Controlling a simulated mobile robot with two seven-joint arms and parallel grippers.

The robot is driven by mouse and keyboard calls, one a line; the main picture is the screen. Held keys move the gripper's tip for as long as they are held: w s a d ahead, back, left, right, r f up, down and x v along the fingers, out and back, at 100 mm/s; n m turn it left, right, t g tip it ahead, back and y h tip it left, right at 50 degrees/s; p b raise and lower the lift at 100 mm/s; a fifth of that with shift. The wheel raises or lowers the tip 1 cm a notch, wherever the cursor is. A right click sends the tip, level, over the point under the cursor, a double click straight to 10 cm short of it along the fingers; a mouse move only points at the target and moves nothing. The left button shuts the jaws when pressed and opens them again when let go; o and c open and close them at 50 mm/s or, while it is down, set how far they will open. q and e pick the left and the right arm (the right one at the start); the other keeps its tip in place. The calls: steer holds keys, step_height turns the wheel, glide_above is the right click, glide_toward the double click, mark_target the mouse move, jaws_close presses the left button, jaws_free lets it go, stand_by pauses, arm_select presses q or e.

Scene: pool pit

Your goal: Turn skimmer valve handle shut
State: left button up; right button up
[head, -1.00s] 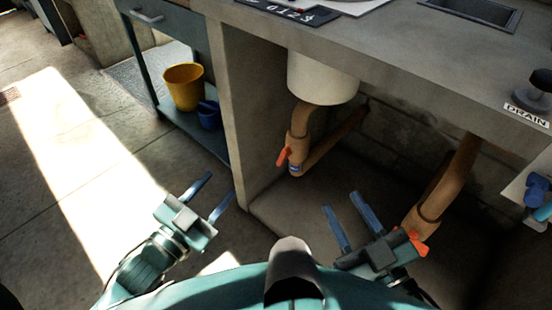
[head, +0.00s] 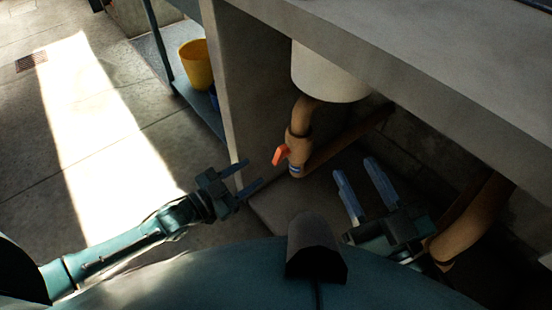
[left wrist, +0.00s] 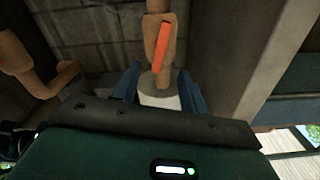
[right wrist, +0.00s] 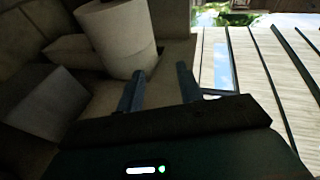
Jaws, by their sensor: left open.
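The orange valve handle (head: 280,155) sticks out at a slant from a tan pipe (head: 301,140) under the white basin (head: 325,78). A blue-and-white label on the pipe is too small to read. My left gripper (head: 254,174) is open and empty, left of and below the handle in the head view, apart from it. In the left wrist view the handle (left wrist: 161,46) shows as a tilted bar ahead, near the line between the open fingers (left wrist: 158,80). My right gripper (head: 356,168) is open and empty, right of and below the valve.
The concrete counter (head: 430,60) overhangs the pipes, and its side wall (head: 228,90) stands left of the valve. A second tan pipe (head: 475,220) is near my right gripper. A yellow bucket (head: 196,64) sits on a shelf left. The floor at left is clear.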

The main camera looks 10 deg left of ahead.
mark_target(276, 157)
arm_select(q)
steer(key=b+x, duration=0.1)
steer(key=x, duration=0.3)
steer(key=shift+f, duration=0.1)
steer(key=shift+b+x, duration=0.75)
steer(key=shift+x, duration=1.55)
arm_select(e)
steer(key=r+n+y, duration=0.1)
steer(key=w+r+n+t+y, duration=0.1)
steer(key=r, duration=0.1)
steer(key=shift+d+r, duration=0.1)
arm_select(q)
jaws_close()
arm_select(e)
steer(key=shift+w, duration=0.1)
